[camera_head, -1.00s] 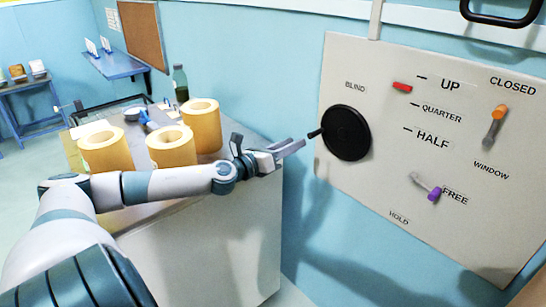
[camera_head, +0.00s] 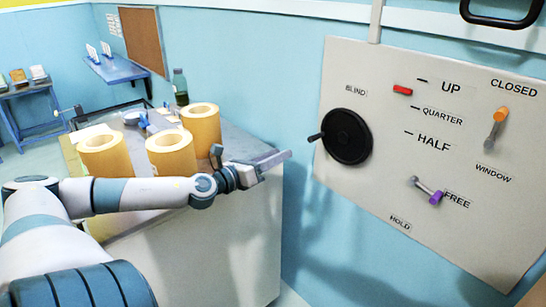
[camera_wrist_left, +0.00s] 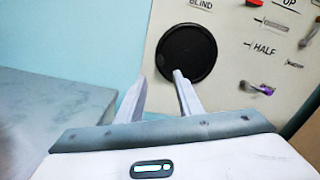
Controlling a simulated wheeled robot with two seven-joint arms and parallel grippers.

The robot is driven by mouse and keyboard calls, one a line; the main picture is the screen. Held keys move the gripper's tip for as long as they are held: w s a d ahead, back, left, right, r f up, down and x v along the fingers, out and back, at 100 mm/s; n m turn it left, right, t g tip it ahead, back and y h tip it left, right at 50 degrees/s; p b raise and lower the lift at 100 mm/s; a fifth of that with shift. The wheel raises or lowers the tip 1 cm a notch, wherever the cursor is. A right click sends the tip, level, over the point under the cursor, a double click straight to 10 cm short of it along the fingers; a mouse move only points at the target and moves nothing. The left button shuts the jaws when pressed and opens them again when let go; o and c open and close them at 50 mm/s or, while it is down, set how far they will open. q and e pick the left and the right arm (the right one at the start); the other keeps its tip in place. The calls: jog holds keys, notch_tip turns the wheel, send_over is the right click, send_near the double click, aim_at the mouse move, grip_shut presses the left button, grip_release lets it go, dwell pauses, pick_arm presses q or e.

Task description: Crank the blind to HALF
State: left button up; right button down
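The black round blind crank (camera_head: 347,136) is on the pale wall panel, with its handle (camera_head: 316,137) sticking out to the left. The crank disc also shows in the left wrist view (camera_wrist_left: 187,54). The red blind marker (camera_head: 402,90) is beside the UP mark, above QUARTER and HALF; it also shows in the wrist view (camera_wrist_left: 253,27). My left gripper (camera_head: 283,157) is left of and a little below the handle, apart from it. In the wrist view its fingers (camera_wrist_left: 160,88) are spread and empty, and the right fingertip overlaps the disc's lower edge. My right gripper is out of view.
A purple-knobbed lever (camera_head: 435,197) points toward FREE; an orange-knobbed lever (camera_head: 501,115) is near CLOSED. A counter (camera_head: 225,205) with several kraft rolls (camera_head: 201,127) stands under my left arm. A bottle (camera_head: 180,87) is behind the rolls.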

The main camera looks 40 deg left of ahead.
pick_arm(q)
jog(key=shift+s, duration=0.55)
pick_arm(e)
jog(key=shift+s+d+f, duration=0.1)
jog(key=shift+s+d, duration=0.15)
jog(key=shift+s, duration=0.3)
pick_arm(q)
jog(key=shift+a, duration=0.1)
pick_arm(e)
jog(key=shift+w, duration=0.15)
